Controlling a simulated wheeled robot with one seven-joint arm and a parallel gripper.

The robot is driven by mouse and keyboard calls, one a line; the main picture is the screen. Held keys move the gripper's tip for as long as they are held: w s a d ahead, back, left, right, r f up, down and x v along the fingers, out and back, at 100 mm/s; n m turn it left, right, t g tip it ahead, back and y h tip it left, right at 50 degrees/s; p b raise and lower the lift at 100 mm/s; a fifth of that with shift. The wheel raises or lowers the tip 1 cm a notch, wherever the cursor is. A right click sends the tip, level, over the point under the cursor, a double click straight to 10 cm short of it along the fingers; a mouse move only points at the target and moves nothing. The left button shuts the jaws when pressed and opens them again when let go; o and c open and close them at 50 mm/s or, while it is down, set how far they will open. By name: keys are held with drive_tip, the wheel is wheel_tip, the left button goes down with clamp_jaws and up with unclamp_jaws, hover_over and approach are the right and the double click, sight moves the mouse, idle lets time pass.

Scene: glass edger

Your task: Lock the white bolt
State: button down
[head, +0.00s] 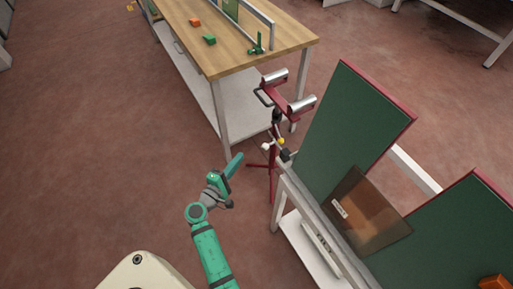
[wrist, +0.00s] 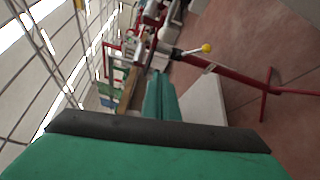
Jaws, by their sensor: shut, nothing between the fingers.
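A small white knob (head: 266,147), which looks like the white bolt, is on the post of the red roller stand (head: 297,106), beside a yellow knob (head: 282,140) and a black one (head: 286,155). My green gripper (head: 237,159) is left of and below the white knob in the head view, apart from it. Its fingers (wrist: 161,97) look shut and empty in the wrist view. There the yellow ball (wrist: 206,48) sits on a pale rod beyond the fingertips.
A wooden-topped table (head: 232,62) with small green and orange items stands behind, left of the stand. The machine with green panels (head: 347,120) and a brown glass sheet (head: 370,215) stands close on the right. Red legs spread from the stand's foot. Floor to the left is clear.

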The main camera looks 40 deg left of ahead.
drive_tip(key=shift+a, duration=0.15)
drive_tip(key=w+a, duration=0.1)
drive_tip(key=w, duration=0.9)
drive_tip(key=d, duration=0.2)
drive_tip(key=s+d, duration=0.1)
drive_tip(key=shift+d, duration=0.4)
drive_tip(key=d, duration=0.1)
drive_tip(key=s+d, duration=0.1)
drive_tip(key=d, duration=0.1)
drive_tip(key=shift+s+d, duration=0.25)
drive_tip(key=shift+d, duration=0.05)
